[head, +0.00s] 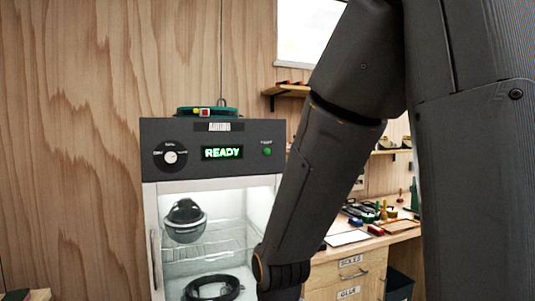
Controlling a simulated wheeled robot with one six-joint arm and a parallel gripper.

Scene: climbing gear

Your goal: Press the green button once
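A small round green button (267,152) sits on the right side of the dark control panel (190,135) of a cabinet, under a tiny label too small to read. To its left a lit display (222,153) reads READY in green. My arm comes down from the upper right, and its lower end shows just right of the cabinet, below the level of the button. My gripper is outside the picture, so its fingers cannot be seen. The button is uncovered.
The panel also has a dial (170,155). Behind the cabinet's glass door (218,215) are a helmet (185,220) and a dark coil (212,288). A green item with a red and yellow part (206,112) lies on top. A cluttered workbench (385,238) stands at right.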

